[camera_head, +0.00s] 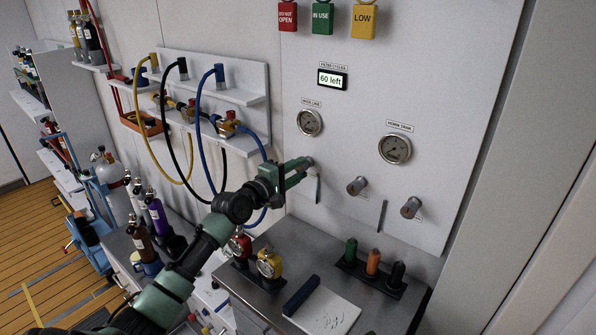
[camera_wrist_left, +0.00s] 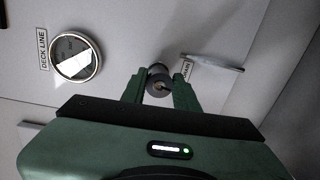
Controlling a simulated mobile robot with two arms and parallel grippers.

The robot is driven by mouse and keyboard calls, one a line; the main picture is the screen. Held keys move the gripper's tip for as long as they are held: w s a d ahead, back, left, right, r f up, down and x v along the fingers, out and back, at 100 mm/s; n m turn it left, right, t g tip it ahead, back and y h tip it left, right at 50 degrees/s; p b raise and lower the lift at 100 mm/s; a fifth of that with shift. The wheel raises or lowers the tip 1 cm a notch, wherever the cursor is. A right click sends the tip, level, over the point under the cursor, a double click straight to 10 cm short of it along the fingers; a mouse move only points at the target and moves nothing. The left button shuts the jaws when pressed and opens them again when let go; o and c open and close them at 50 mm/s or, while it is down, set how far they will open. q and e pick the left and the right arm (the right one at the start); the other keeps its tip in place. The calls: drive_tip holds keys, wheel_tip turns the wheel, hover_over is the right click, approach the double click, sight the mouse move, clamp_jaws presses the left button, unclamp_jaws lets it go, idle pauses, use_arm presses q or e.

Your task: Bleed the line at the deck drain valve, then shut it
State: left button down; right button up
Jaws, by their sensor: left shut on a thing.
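The deck drain valve knob (camera_wrist_left: 157,79) is a small dark grey round knob on the white panel (camera_head: 345,60), beside a partly covered label ending in "RAIN". My left gripper (camera_head: 303,168) reaches the panel below the left gauge. Its fingers (camera_wrist_left: 160,88) are shut on the knob, one on each side. In the head view the gripper mostly hides this knob. The deck line gauge (camera_wrist_left: 76,57) is round with a metal rim. It also shows in the head view (camera_head: 310,122), but I cannot read its needle. My right gripper is not in view.
To the right are another gauge (camera_head: 395,149) and two similar knobs (camera_head: 357,186) (camera_head: 411,207). A small display (camera_head: 332,79) reads "60 left". Below, a metal bench (camera_head: 300,262) holds cylinders, gauges and a notepad. Hoses (camera_head: 200,110) hang left of the panel.

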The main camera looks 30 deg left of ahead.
use_arm(q)
drive_tip(key=m, duration=0.4)
drive_tip(key=shift+f, duration=0.1)
drive_tip(key=m, duration=0.4)
drive_tip(key=shift+m+y+b, duration=0.3)
drive_tip(key=shift+m+b, duration=0.1)
drive_tip(key=m, duration=0.4)
drive_tip(key=shift+f, duration=0.1)
drive_tip(key=m, duration=0.4)
drive_tip(key=shift+a+f+m, duration=0.1)
drive_tip(key=shift+m, duration=0.3)
drive_tip(key=m, duration=0.3)
drive_tip(key=shift+m+t+b, duration=0.3)
drive_tip(key=m, duration=0.3)
drive_tip(key=shift+a+m, duration=0.1)
drive_tip(key=shift+m, duration=0.2)
drive_tip(key=m+b, duration=0.1)
drive_tip(key=m, duration=0.3)
drive_tip(key=shift+m, duration=2)
drive_tip(key=shift+m+b, duration=0.3)
